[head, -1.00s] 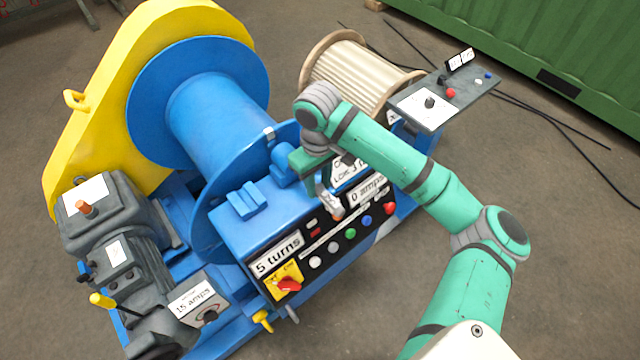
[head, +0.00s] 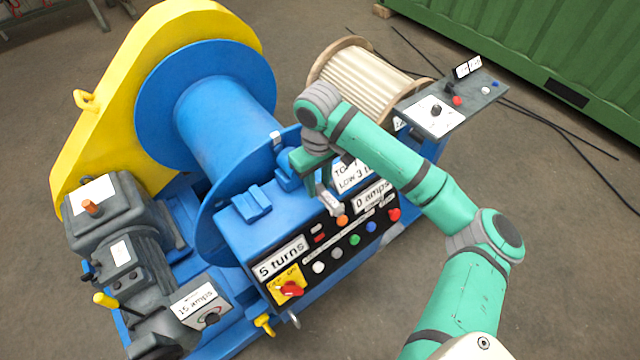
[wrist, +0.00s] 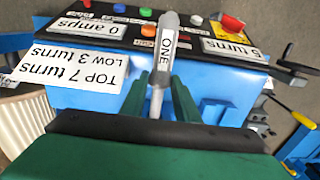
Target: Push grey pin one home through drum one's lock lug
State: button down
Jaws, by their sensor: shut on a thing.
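Grey pin one (wrist: 167,48), with a white label reading ONE, stands between the two green fingers of my gripper (wrist: 158,98) in the wrist view. My gripper is shut on it. In the head view my gripper (head: 318,183) hangs over the upper edge of the blue control box, and the grey pin (head: 331,205) shows below it in front of the panel. The large blue drum (head: 225,115) stands to the left, between its flanges. I cannot make out the lock lug or whether the pin touches anything.
The control box has a panel with coloured buttons (head: 354,240) and a red switch (head: 291,289). A yellow guard (head: 95,140) and grey motor (head: 125,265) stand at left. A wooden reel (head: 360,75) and a small grey desk (head: 465,105) lie behind.

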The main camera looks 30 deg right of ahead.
jog(key=shift+w+a, duration=0.15)
jog(key=shift+w, duration=1.45)
jog(key=shift+w+a, duration=0.1)
jog(key=shift+w, duration=1.5)
jog(key=c, duration=1.3)
grip_release()
jog(key=shift+a, duration=0.1)
jog(key=r, duration=1.1)
jog(key=shift+d, duration=0.2)
jog(key=shift+a+f, duration=0.1)
